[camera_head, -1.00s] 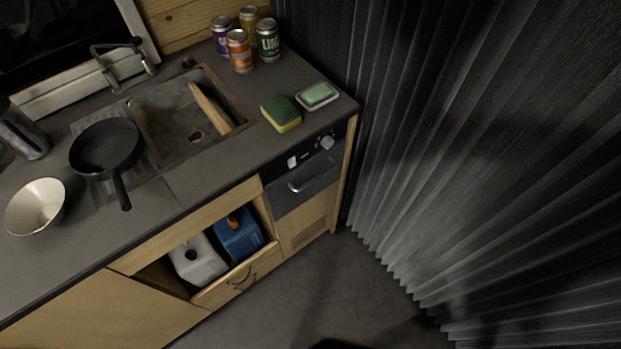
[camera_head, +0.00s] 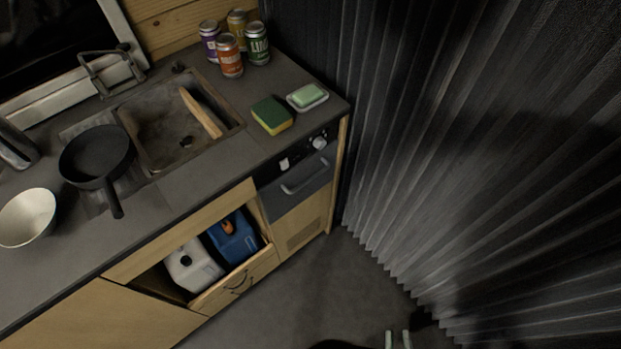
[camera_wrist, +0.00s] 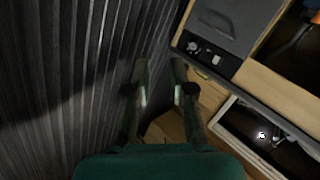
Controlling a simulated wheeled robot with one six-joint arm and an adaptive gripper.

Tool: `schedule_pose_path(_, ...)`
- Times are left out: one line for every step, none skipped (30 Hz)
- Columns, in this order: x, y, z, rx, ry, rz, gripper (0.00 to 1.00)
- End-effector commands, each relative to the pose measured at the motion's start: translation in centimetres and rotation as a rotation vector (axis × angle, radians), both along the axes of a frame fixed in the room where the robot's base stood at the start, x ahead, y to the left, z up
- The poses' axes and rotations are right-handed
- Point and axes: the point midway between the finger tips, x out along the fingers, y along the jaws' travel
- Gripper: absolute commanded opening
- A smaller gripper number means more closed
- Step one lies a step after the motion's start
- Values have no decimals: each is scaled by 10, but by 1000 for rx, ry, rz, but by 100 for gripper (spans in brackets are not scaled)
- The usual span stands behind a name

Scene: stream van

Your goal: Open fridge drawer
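The fridge drawer (camera_head: 297,185) is a dark grey front with a bar handle, below a black strip with knobs at the right end of the counter. It looks shut. In the wrist view its grey front (camera_wrist: 236,22) and knobs are at upper right. My gripper (camera_wrist: 160,84) is open and empty, its two fingers apart, pointing between the curtain and the cabinet. In the head view only its pale fingertips (camera_head: 398,340) show at the bottom edge, over the floor and well away from the handle.
A pleated dark curtain (camera_head: 440,150) hangs close on the right. An open wooden drawer (camera_head: 238,284) left of the fridge drawer holds a white and a blue jug. The counter holds a sponge (camera_head: 272,115), a soap dish, several cans and a pan (camera_head: 97,155). Floor in front is clear.

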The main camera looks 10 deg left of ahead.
Motion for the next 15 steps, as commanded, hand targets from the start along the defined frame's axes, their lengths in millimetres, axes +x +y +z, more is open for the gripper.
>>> schedule_pose_path(16, 7, -10, -49, -30, 28, 23)
schedule_pose_path(24, 10, -16, -80, -44, 43, 23)
schedule_pose_path(35, 15, -24, -121, -65, 62, 23)
schedule_pose_path(43, 19, -29, -153, -81, 76, 23)
schedule_pose_path(51, 24, -34, -183, -98, 91, 23)
schedule_pose_path(63, 30, -40, -224, -121, 108, 23)
schedule_pose_path(72, 34, -45, -255, -136, 121, 23)
schedule_pose_path(80, 39, -49, -285, -153, 135, 23)
schedule_pose_path(92, 46, -54, -325, -177, 151, 23)
schedule_pose_path(102, 52, -58, -354, -195, 162, 23)
schedule_pose_path(111, 58, -61, -385, -215, 175, 23)
schedule_pose_path(123, 66, -65, -424, -238, 190, 23)
schedule_pose_path(133, 72, -68, -455, -257, 200, 23)
schedule_pose_path(142, 79, -71, -484, -277, 211, 23)
schedule_pose_path(155, 88, -73, -522, -303, 224, 23)
